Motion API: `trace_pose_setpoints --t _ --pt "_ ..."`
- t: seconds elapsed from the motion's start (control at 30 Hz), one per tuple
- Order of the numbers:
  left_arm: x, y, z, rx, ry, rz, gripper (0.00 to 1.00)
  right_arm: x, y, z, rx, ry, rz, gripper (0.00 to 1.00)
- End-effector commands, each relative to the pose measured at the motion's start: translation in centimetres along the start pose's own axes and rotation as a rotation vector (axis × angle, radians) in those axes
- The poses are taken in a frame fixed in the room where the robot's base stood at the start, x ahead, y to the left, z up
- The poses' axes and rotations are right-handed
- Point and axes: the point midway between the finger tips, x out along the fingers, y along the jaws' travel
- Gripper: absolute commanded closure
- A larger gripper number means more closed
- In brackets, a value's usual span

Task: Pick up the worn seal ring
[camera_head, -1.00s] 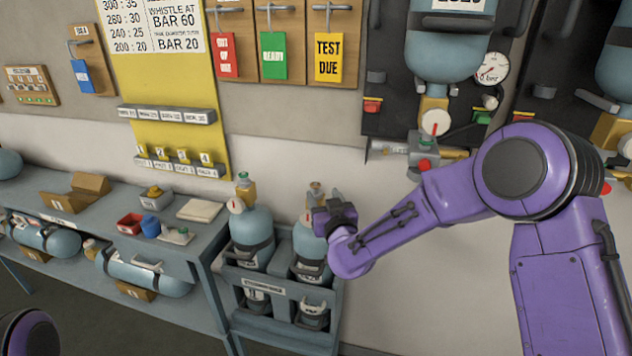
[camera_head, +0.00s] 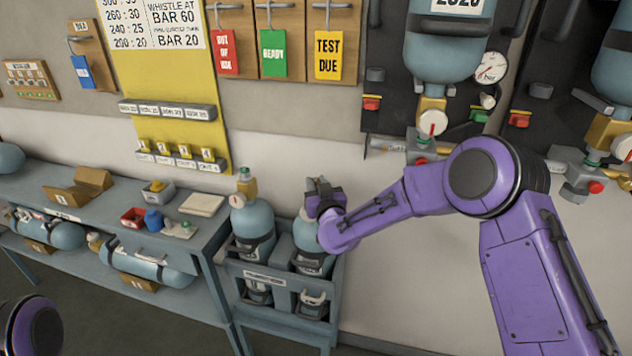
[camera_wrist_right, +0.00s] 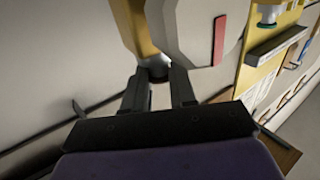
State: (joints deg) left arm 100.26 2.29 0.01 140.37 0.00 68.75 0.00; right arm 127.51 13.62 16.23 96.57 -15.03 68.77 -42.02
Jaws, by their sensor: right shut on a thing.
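My right gripper (camera_head: 319,187) is at the valve top of the right-hand blue cylinder (camera_head: 307,236) in the floor rack. In the right wrist view, the fingers of the gripper (camera_wrist_right: 160,76) are closed about a small dark round piece (camera_wrist_right: 153,73) at the end of a brass valve body (camera_wrist_right: 140,38). This piece looks like the seal ring, but its wear cannot be made out. A pale round gauge (camera_wrist_right: 208,30) with a red mark is just beyond the right finger. In the head view my gripper hides the ring. My left gripper is out of view; part of that arm shows at lower left.
The grey rack (camera_head: 262,275) also holds a left-hand cylinder (camera_head: 252,222) close beside. A bench (camera_head: 110,218) with a red bin (camera_head: 134,217), a blue container (camera_head: 153,220) and a pale pad (camera_head: 201,205) stands left. Wall panels with cylinders and valves are behind my right arm.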

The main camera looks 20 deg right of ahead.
Motion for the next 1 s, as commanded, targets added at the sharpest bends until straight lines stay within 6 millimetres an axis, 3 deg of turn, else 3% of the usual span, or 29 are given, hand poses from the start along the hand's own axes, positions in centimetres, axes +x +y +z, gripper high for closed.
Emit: trace_pose_setpoints --t 0.23,0.4,0.63,0.8,1.0 --pt "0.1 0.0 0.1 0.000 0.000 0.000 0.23 0.0 0.0 -0.6 -0.001 0.002 -0.001 1.00" --pt "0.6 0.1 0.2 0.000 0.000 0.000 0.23 0.0 0.0 -3.3 0.001 0.005 0.000 1.00" --pt "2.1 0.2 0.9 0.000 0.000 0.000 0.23 -5.2 -1.3 -9.3 -0.002 0.008 -0.003 1.00" --pt "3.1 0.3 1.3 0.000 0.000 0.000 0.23 -10.0 -2.4 -11.2 -0.001 0.004 -0.001 1.00" --pt "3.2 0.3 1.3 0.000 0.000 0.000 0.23 -13.0 -3.2 -12.8 -0.001 0.001 0.000 1.00"
